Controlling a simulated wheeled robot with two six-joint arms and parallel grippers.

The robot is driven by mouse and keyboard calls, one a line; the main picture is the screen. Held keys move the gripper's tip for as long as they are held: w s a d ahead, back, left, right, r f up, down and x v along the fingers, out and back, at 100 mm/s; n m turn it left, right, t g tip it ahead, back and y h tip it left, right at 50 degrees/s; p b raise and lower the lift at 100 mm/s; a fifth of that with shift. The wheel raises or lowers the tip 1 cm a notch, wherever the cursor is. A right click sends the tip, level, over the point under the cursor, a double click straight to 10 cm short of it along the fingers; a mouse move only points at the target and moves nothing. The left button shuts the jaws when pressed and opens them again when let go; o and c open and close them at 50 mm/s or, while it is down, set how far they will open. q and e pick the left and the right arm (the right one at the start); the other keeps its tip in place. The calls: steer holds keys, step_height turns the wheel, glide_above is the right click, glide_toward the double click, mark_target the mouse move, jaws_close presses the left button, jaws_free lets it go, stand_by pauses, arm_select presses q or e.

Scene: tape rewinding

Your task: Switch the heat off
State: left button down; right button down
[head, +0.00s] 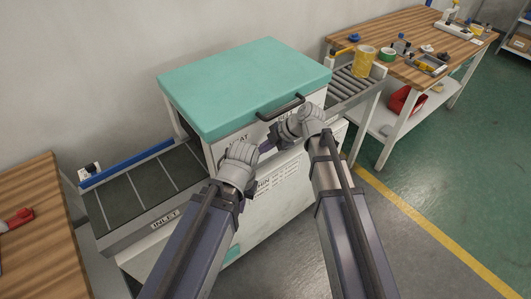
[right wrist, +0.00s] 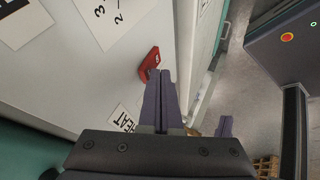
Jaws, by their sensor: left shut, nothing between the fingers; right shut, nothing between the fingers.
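The white machine (head: 222,150) under a teal lid (head: 245,85) carries a HEAT label (right wrist: 122,118), partly hidden by my arms in the head view. A red switch or lever (right wrist: 150,63) stands out from its panel in the right wrist view. My right gripper (right wrist: 161,76) is shut and empty, its fingertips right beside the red part; I cannot tell whether they touch it. In the head view my right wrist hides the red part. My left gripper (head: 267,146) is shut and empty in front of the machine's panel.
A blue-edged inlet conveyor (head: 150,180) is at the left, a roller conveyor (head: 345,88) at the right. Another wooden table (head: 40,240) is at lower left. The green floor at right is clear.

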steer(key=shift+w, duration=0.1)
steer(key=shift+w+a+r, duration=0.1)
steer(key=shift+w+a, duration=0.1)
stand_by(0.4)
steer(key=shift+r, duration=0.1)
steer(key=shift+w+r+p, duration=0.1)
steer(key=shift+r+p, duration=0.6)
steer(key=shift+p, duration=0.2)
